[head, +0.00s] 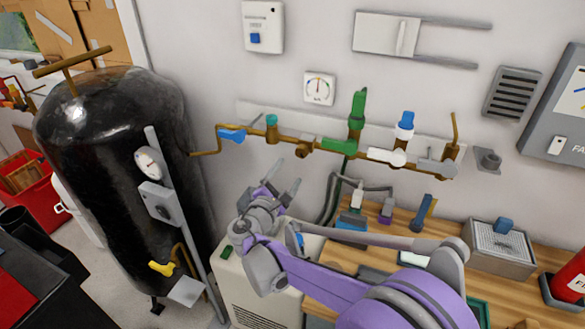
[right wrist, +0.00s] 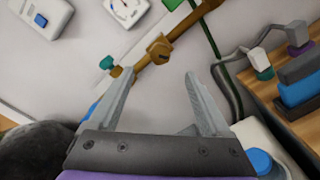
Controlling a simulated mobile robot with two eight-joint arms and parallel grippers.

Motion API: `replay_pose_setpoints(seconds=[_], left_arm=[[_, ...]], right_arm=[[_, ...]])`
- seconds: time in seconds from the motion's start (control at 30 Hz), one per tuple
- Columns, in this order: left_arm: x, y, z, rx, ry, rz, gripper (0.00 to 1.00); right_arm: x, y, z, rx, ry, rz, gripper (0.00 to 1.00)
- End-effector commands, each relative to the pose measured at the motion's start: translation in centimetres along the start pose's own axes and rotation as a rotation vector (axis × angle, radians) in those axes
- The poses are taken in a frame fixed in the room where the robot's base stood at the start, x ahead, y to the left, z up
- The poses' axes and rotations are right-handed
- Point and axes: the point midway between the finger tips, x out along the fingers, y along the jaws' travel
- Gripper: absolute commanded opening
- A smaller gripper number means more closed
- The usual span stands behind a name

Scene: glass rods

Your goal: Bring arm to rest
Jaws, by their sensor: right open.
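My right arm, purple and grey, reaches in from the bottom right of the head view. My right gripper (head: 283,180) is open and empty, with its two fingers spread and pointing up towards the wall. It is above the beige box and below the brass pipe. In the right wrist view the gripper (right wrist: 155,95) also shows open, with only bare wall and pipe beyond its fingers. My left gripper is not in view.
A brass pipe with coloured valves (head: 317,142) runs along the wall. A black tank (head: 105,150) stands left. A beige box (head: 258,285) is below the gripper. A wooden bench (head: 380,258) with several small items lies right.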

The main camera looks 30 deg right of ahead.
Motion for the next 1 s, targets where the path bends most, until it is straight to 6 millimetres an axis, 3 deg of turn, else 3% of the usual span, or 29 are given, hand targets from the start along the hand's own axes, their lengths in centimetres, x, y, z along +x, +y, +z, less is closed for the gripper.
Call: replay_pose_setpoints(seconds=[0.67,0.77,0.87,1.0], left_arm=[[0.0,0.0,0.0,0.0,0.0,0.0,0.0],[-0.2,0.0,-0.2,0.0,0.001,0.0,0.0],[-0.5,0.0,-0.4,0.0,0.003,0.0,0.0],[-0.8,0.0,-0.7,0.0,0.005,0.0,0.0]], right_arm=[[-0.8,-0.6,0.5,0.032,0.014,-0.028,0.81],[-1.6,-2.7,1.7,0.136,0.058,-0.118,0.81],[-3.8,-6.2,3.3,0.318,0.127,-0.277,0.81],[-9.0,-11.8,4.5,0.633,0.218,-0.552,0.81]])
